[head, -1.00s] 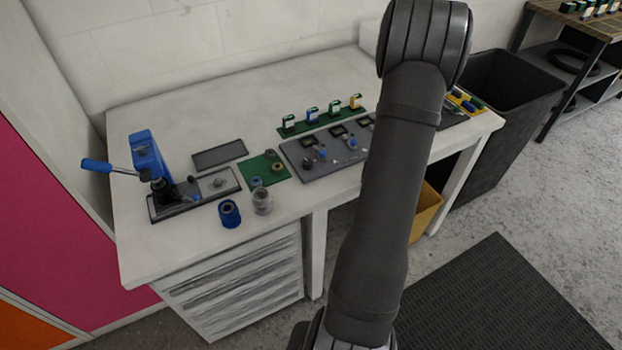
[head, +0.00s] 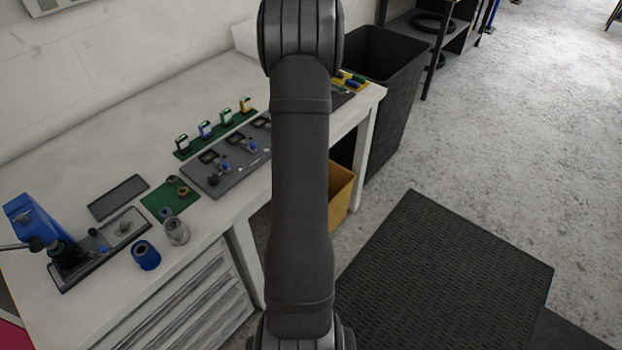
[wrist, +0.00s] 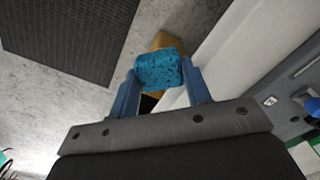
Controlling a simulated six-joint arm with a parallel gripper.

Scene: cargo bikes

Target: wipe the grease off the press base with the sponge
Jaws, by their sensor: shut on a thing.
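My gripper and the sponge are out of the head view.
A blue cup (head: 146,256) and a clear jar (head: 177,232) stand just right of the base. A green mat (head: 170,199), a dark tray (head: 118,197) and a grey fixture panel (head: 225,165) lie farther along the bench. A yellow bin (head: 341,190) stands beneath it.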

